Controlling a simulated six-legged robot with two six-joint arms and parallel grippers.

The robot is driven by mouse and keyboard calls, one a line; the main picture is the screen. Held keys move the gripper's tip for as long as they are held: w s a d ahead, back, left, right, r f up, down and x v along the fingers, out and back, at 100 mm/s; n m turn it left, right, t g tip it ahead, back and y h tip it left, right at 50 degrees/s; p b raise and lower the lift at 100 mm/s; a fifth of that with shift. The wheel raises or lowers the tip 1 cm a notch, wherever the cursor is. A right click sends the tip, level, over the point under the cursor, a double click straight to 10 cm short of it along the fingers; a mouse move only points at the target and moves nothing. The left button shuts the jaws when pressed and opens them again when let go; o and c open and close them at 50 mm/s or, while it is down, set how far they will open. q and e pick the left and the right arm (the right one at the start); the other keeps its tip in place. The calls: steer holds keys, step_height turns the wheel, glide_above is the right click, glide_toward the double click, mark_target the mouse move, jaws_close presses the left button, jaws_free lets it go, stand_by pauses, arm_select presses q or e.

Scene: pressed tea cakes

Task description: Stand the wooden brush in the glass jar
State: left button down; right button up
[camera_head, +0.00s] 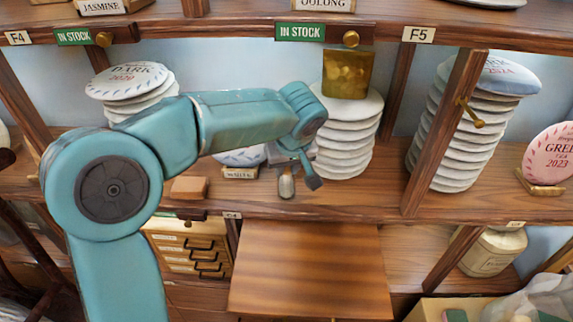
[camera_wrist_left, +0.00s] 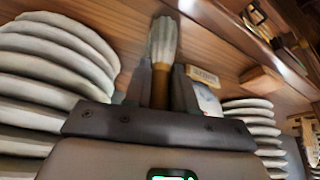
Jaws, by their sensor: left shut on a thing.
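My left gripper (camera_head: 300,173) is shut on the wooden brush (camera_head: 286,187), above the shelf board and in front of a stack of pale tea cakes. In the left wrist view, the brush (camera_wrist_left: 162,42) shows a pale ribbed head pointing away from the gripper (camera_wrist_left: 160,88), with its brown handle between the fingers. In the head view the pale end points down. An amber, squarish vessel (camera_head: 347,75), which looks like the glass jar, stands on top of the stack, right of and above the gripper. My right gripper is not in view.
The stack (camera_head: 345,135) is close to the right of my left gripper. A brown block (camera_head: 189,188) lies on the shelf to the left. Upright posts (camera_head: 445,130) divide the shelves. A cream lidded jar (camera_head: 494,250) stands lower right. A bare wooden surface (camera_head: 310,265) lies below.

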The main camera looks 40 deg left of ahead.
arm_select(q)
steer(key=c, duration=0.9)
jaws_free()
steer(key=shift+r+p, duration=0.25)
steer(key=shift+p, duration=0.1)
steer(key=v, duration=1.2)
steer(key=shift+d+f, duration=0.1)
steer(key=shift+f, duration=0.05)
steer(key=shift+s+f, duration=0.1)
steer(key=shift+s, duration=0.05)
